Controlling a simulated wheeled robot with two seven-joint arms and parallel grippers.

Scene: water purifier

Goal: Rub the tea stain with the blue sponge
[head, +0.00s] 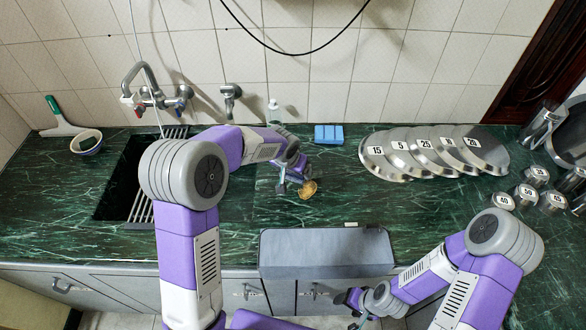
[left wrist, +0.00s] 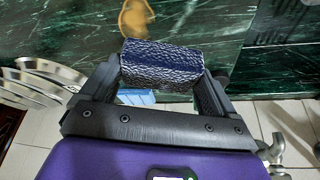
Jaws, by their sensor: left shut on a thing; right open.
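The tea stain is a brown-gold patch (head: 308,190) on the dark green counter (head: 350,205), just right of my left gripper (head: 287,181) in the head view. My left gripper (left wrist: 160,75) is shut on a dark blue, rough-textured sponge (left wrist: 160,64), seen clearly in the left wrist view and mostly hidden in the head view. My right gripper (head: 354,303) is open and low, in front of the counter.
A light-blue block (head: 328,134) stands by the wall. Numbered metal lids (head: 408,160) and several weights (head: 525,195) are at the right. The sink (head: 120,180), faucet (head: 155,92) and a bowl (head: 88,141) are at the left. The middle counter is mostly clear.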

